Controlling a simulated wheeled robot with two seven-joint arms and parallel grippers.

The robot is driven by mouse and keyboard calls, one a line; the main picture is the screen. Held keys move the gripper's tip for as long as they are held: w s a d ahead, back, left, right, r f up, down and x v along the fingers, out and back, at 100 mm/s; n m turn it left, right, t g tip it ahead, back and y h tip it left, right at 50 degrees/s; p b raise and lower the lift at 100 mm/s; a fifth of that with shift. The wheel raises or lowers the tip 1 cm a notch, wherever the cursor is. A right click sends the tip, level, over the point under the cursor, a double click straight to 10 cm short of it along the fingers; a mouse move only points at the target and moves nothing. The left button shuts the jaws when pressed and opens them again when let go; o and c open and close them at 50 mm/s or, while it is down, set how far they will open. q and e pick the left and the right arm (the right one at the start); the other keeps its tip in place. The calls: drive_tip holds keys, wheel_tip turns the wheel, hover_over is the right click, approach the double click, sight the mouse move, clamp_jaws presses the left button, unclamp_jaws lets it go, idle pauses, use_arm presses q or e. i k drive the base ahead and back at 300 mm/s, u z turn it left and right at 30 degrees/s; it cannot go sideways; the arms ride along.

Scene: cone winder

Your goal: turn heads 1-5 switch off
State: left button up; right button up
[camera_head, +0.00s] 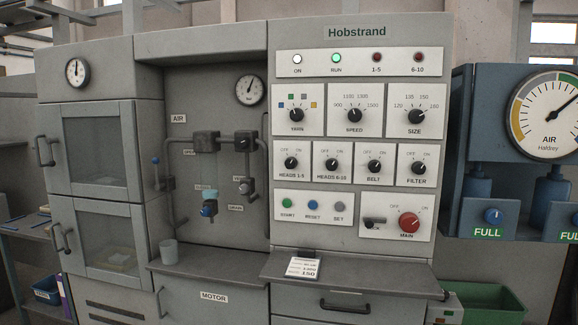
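The HEADS 1-5 switch (291,163) is a black round knob on a white plate, in the row of small switches at the left of the Hobstrand panel. OFF is printed at its upper left and ON at its upper right. Its pointer seems to lean toward ON, but the mark is very small. The 1-5 lamp (377,57) at the top of the panel is dark red and looks unlit. Neither of my grippers is in view, and nothing covers the switch.
The HEADS 6-10 switch (331,163) is close on the right, with the BELT knob (374,166) beyond it. The red MAIN knob (409,222) is lower right. A shelf (350,273) with a card (303,268) juts out below. The space before the panel looks clear.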

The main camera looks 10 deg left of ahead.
sight(290, 163)
drive_tip(key=k, duration=0.55)
drive_tip(key=u, duration=0.9)
drive_tip(key=i, duration=1)
drive_tip(key=u, duration=0.35)
